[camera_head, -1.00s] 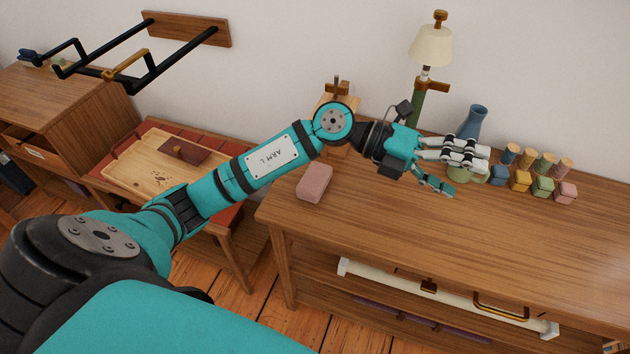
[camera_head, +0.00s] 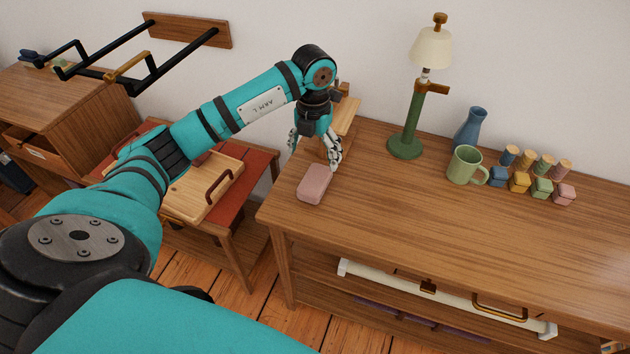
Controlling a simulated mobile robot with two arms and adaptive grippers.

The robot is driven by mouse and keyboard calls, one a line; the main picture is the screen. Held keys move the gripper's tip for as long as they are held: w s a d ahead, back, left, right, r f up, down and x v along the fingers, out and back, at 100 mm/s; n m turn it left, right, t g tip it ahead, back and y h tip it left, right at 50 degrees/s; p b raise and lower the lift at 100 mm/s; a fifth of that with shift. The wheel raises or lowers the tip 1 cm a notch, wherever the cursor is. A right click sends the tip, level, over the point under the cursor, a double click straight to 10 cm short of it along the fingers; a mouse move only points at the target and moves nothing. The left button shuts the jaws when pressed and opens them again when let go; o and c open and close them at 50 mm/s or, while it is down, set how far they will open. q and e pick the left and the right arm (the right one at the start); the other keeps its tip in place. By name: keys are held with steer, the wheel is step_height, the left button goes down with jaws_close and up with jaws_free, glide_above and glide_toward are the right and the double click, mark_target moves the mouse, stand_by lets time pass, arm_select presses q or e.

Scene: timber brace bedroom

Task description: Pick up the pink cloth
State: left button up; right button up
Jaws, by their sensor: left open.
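The pink cloth (camera_head: 314,184) is a small folded block with rounded edges. It lies on the wooden table (camera_head: 420,225) near its left end. My left gripper (camera_head: 314,160) points down just behind the cloth, with its fingers spread and nothing between them. Its fingertips are close to the cloth's back edge; I cannot tell whether they touch it. My right gripper is not in view.
A green lamp (camera_head: 411,125), a green mug (camera_head: 465,165), a blue vase (camera_head: 470,128) and several small coloured blocks (camera_head: 520,182) stand to the right. A wooden tray (camera_head: 195,190) lies on the red-topped bench at left. The table's front middle is clear.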

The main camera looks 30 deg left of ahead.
mark_target(315, 178)
arm_select(q)
step_height(315, 178, down, 4)
steer(key=shift+r, duration=0.25)
steer(key=f, duration=0.2)
steer(key=f+p, duration=0.1)
steer(key=f, duration=0.1)
steer(key=shift+d+f, duration=0.2)
steer(key=shift+f, duration=0.55)
steer(key=shift+c, duration=0.3)
steer(key=c, duration=1.2)
steer(key=shift+r, duration=0.15)
